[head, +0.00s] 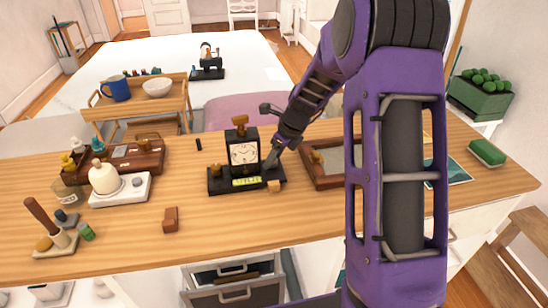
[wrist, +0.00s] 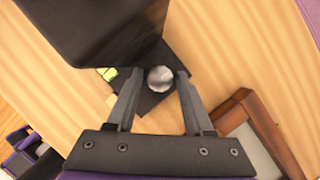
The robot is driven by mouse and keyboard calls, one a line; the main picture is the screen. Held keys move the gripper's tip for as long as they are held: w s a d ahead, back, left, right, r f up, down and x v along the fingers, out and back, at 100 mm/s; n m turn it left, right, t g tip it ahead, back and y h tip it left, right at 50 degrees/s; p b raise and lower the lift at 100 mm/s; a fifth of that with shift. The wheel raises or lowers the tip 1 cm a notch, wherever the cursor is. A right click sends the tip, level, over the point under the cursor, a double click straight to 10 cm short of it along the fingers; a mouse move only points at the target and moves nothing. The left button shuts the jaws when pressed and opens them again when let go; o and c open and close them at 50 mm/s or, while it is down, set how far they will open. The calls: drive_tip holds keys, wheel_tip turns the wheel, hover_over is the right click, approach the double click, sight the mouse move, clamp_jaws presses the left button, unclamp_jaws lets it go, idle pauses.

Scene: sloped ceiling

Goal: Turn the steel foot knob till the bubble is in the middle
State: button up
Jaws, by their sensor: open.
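A black clock (head: 243,152) with a pale dial and a brass-coloured top stands on a dark base on the wooden counter. A yellow-green level vial (head: 246,182) lies along the base front; its bubble is too small to place. In the wrist view, part of the vial (wrist: 108,74) shows beside the dark clock body. The round steel foot knob (wrist: 160,79) sits on the base's right end. My gripper (wrist: 159,74) is open, with one finger on each side of the knob; I cannot tell whether they touch it. In the head view, my gripper (head: 271,164) is at the base's right end.
A brown wooden frame (head: 322,178) lies close right of the clock. A small wooden block (head: 275,187) is at the base's front right corner. A brown block (head: 171,219) stands front left. A white device (head: 121,190) and other items fill the counter's left.

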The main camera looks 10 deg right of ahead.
drive_tip(key=shift+c, duration=0.4)
clamp_jaws()
drive_tip(key=shift+r+n+g+p, duration=0.15)
drive_tip(key=shift+n+g+p, duration=0.15)
drive_tip(key=shift+n+p, duration=0.45)
drive_tip(key=shift+n+g+y+p, duration=0.3)
drive_tip(key=shift+n, duration=0.65)
drive_tip(key=shift+o, duration=0.4)
unclamp_jaws()
